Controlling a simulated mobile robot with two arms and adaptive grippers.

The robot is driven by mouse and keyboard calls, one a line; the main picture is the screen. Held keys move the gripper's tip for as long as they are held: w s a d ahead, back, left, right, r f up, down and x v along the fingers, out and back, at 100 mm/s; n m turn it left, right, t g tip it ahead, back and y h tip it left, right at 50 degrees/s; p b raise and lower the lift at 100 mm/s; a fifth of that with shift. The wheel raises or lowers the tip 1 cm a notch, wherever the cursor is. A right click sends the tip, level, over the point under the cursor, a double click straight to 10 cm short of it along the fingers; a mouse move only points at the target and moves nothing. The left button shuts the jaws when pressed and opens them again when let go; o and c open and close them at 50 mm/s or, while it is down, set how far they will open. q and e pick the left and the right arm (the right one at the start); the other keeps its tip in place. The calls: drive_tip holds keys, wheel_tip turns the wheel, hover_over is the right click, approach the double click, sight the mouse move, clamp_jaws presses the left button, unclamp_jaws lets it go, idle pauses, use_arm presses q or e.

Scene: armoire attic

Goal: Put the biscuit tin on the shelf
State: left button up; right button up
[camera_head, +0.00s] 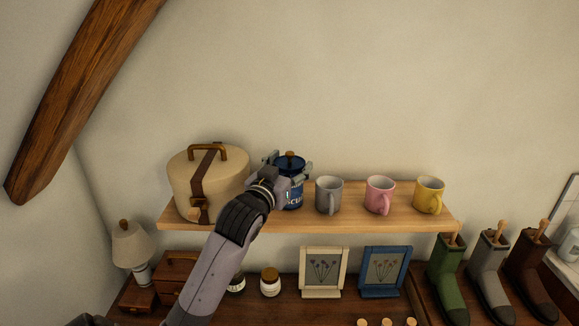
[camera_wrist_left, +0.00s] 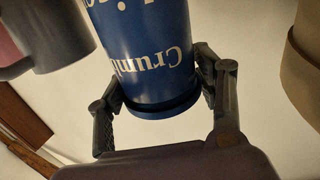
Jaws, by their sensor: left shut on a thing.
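The blue biscuit tin (camera_head: 291,194) with a dark blue lid and wooden knob is upright at the wooden shelf (camera_head: 340,225), between a cream hat box and a grey mug. My left gripper (camera_head: 287,174) is shut on it, with a finger on each side near the lid. In the left wrist view the tin (camera_wrist_left: 150,50) appears upside down, with white lettering, between the fingers (camera_wrist_left: 158,105). The tin's base is partly hidden by my arm in the head view, so I cannot tell whether it fully rests on the shelf. My right gripper is not in view.
On the shelf, the hat box (camera_head: 208,186) is left of the tin; a grey mug (camera_head: 328,195), pink mug (camera_head: 379,195) and yellow mug (camera_head: 429,195) are right. Below are a lamp (camera_head: 132,245), jars, two picture frames (camera_head: 323,271) and several boots (camera_head: 447,275).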

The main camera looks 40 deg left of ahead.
use_arm(q)
drive_tip(key=shift+f, duration=0.15)
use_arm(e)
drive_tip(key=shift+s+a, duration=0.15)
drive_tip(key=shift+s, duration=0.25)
use_arm(q)
drive_tip(key=o, duration=1.2)
drive_tip(key=shift+f, duration=0.2)
drive_tip(key=shift+c, duration=0.2)
drive_tip(key=o, duration=0.5)
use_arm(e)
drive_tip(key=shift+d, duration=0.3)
use_arm(q)
drive_tip(key=shift+s+r, duration=0.1)
drive_tip(key=shift+r, duration=0.1)
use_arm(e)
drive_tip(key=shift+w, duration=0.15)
